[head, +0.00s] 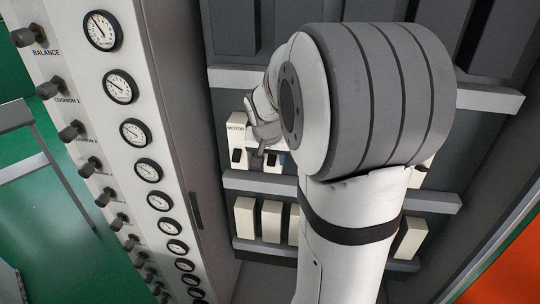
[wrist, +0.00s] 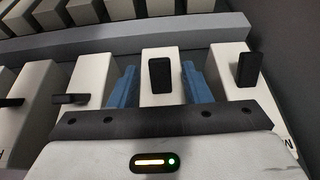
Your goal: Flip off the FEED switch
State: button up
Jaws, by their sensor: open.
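The FEED label is not readable in either view, so I cannot tell which switch it names. In the wrist view, my gripper (wrist: 158,88) has its two blue fingers apart, one on each side of a cream switch module with a black toggle (wrist: 161,75). Whether they touch it is unclear. In the head view, my gripper (head: 271,158) is beside the module labelled MOTOR (head: 236,128), to its right. My arm hides most of that switch row.
In the wrist view, neighbouring modules have black toggles at right (wrist: 247,70) and left (wrist: 70,98); the left one lies sideways. In the head view, grey rails (head: 265,183) run across the cabinet, with plain cream modules (head: 271,221) below. A gauge panel (head: 165,110) stands at left.

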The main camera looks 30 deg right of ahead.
jog(key=shift+c, duration=0.4)
grip_shut()
jog(key=shift+f+b, duration=0.15)
jog(key=shift+b, duration=0.45)
jog(key=shift+f+b, duration=0.15)
jog(key=shift+b, duration=0.4)
jog(key=shift+a+t+b, duration=0.1)
jog(key=shift+t+b, duration=0.3)
jog(key=shift+b, duration=0.55)
jog(key=shift+s+h, duration=0.1)
jog(key=shift+h, duration=0.2)
jog(key=shift+r, duration=0.2)
